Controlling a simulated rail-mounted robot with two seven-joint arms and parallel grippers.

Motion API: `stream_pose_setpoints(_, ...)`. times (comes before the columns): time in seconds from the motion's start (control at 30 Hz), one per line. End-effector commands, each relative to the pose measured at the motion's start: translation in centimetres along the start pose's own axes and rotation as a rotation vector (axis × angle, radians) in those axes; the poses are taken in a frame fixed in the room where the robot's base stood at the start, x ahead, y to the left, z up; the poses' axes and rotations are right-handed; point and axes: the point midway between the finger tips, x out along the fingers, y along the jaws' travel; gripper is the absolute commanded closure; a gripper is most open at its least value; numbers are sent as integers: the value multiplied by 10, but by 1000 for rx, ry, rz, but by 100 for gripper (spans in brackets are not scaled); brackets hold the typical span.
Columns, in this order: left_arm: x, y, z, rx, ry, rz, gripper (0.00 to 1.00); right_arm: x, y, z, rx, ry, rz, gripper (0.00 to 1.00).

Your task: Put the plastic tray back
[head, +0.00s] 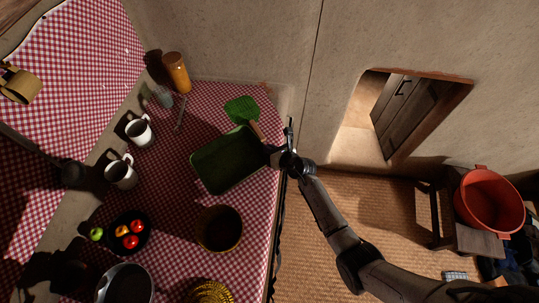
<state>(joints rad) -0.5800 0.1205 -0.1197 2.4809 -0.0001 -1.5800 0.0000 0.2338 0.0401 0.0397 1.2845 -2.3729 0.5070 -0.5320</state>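The plastic tray (225,160) is a dark green rectangle with a raised rim. It lies tilted in the picture on the red checked cloth, near the table's right edge. My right gripper (274,156) is at the tray's right rim, touching it or very close to it. Its fingers are small and dark here, and I cannot tell whether they are closed on the rim. My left gripper is not in view.
A green paddle-like thing (242,110) with a wooden handle lies just behind the tray. A dark pot (219,229) stands in front of it. White mugs (139,132), a black fruit bowl (128,248) and an orange jar (177,73) stand around. A red tub (490,200) is far right.

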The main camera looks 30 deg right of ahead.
Motion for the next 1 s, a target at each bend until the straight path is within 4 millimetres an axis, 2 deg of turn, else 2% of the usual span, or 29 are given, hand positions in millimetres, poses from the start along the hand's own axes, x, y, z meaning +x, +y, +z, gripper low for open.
stream_pose_setpoints(0.27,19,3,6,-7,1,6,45,14,-10,-31,1,0,-1,100)
stream_pose_setpoints(0.67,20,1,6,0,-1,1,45,15,-11,-33,0,-1,-1,100)
stream_pose_setpoints(0.7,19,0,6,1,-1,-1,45,15,-11,-34,-1,0,-1,94)
stream_pose_setpoints(0.9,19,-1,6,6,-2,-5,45,15,-11,-34,-1,1,0,75)
stream_pose_setpoints(1.0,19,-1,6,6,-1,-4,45,15,-11,-34,-1,1,0,71)
